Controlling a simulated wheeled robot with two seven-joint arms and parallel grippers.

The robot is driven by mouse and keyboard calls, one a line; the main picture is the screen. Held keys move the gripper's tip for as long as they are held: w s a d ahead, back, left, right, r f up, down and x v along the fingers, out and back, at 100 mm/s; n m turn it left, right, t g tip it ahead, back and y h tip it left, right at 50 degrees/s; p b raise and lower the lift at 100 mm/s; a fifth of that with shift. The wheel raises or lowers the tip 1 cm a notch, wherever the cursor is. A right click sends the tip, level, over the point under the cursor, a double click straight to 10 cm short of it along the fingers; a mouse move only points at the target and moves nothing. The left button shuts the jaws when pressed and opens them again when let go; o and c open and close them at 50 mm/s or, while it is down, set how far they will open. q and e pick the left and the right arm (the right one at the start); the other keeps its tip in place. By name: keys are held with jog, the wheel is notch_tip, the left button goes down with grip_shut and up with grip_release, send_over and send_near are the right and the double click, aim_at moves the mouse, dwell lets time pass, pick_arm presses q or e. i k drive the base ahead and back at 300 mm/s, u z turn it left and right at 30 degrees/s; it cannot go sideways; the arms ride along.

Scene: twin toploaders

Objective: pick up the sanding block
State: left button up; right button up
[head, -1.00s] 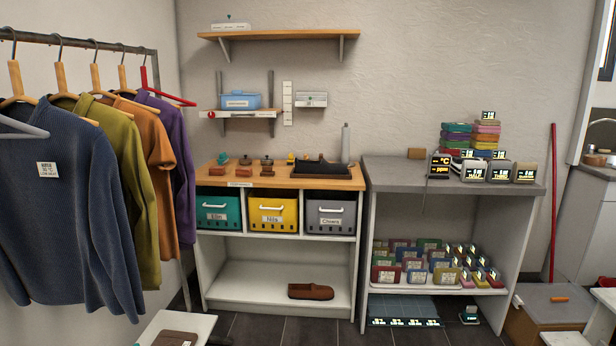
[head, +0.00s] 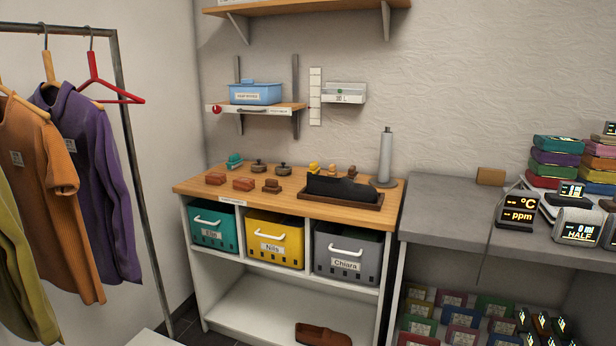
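No label in the head view names a sanding block. A plain tan block (head: 490,176) lies at the back left of the grey counter (head: 455,208) and looks like cork. Small reddish-brown blocks, one at the left (head: 215,179) and one beside it (head: 244,184), lie on the wooden top (head: 300,204). A darker brown piece with a raised top (head: 272,186) is to their right. I cannot tell for sure which of these is the sanding block. Neither of my grippers is in view.
The wooden top also holds a dark tray (head: 343,200), a grey roll on a stand (head: 386,158) and small pots (head: 284,169). Teal, yellow and grey bins (head: 275,250) sit below. Displays (head: 517,208) stand on the grey counter. A clothes rail (head: 128,130) is at left.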

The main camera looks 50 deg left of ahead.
aim_at(271, 187)
jog(key=u, duration=0.55)
jog(key=i, duration=1.75)
jog(key=u, duration=1.35)
